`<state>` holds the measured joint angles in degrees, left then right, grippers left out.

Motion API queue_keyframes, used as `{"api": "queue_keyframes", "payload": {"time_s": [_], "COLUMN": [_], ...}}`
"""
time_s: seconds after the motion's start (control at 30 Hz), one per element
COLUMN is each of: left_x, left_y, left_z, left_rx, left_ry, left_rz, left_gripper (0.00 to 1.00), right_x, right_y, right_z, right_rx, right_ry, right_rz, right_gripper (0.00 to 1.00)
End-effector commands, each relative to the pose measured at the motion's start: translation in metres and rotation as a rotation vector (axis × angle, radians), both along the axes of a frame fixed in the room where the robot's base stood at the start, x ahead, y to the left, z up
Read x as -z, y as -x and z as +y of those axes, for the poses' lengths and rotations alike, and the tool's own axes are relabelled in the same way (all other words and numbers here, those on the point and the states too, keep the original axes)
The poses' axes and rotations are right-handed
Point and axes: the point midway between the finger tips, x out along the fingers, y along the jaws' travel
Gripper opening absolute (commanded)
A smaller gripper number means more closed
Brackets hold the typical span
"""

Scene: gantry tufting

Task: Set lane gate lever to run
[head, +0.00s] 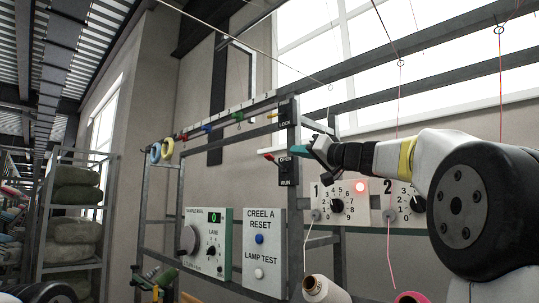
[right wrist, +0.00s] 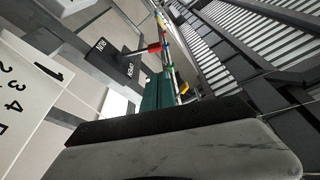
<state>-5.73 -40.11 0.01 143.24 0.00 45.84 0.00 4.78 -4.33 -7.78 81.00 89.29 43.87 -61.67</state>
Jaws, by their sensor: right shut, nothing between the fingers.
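The lane gate lever, with a red tip (head: 268,156), sticks out to the left from a dark plate (head: 287,180) marked OPEN above and RUN below. In the head view the lever is level with the OPEN mark. The red tip (right wrist: 154,47) and the plate (right wrist: 105,50) also show in the right wrist view. My right gripper (head: 300,150) has teal fingertips (right wrist: 158,92), shut and empty. It is just right of the plate's upper end, close to the OPEN mark; whether it touches cannot be told. My left gripper is not in view.
A numbered dial panel (head: 325,190) with a lit red lamp is below my right arm. A CREEL A RESET box (head: 264,275) and a LANE dial box (head: 222,272) stand lower left. Threads hang at right.

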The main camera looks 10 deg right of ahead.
Motion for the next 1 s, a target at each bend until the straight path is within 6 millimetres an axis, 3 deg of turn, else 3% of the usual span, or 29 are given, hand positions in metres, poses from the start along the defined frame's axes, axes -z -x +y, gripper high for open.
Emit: {"api": "queue_keyframes", "payload": {"time_s": [0.13,0.57,1.0], "left_x": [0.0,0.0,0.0], "left_y": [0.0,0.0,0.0], "left_z": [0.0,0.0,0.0], "left_rx": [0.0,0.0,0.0], "left_ry": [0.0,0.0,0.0], "left_rz": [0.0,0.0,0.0], "left_gripper": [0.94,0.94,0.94], "right_x": [-0.017,-0.02,-0.041], "right_y": [-0.005,-0.009,-0.067], "right_z": [-0.01,-0.008,0.026], "right_rx": [0.017,0.016,0.014], "right_ry": [-0.017,-0.018,-0.017], "right_rz": [-0.051,-0.055,-0.055], "right_gripper": [0.0,0.0,0.0]}}
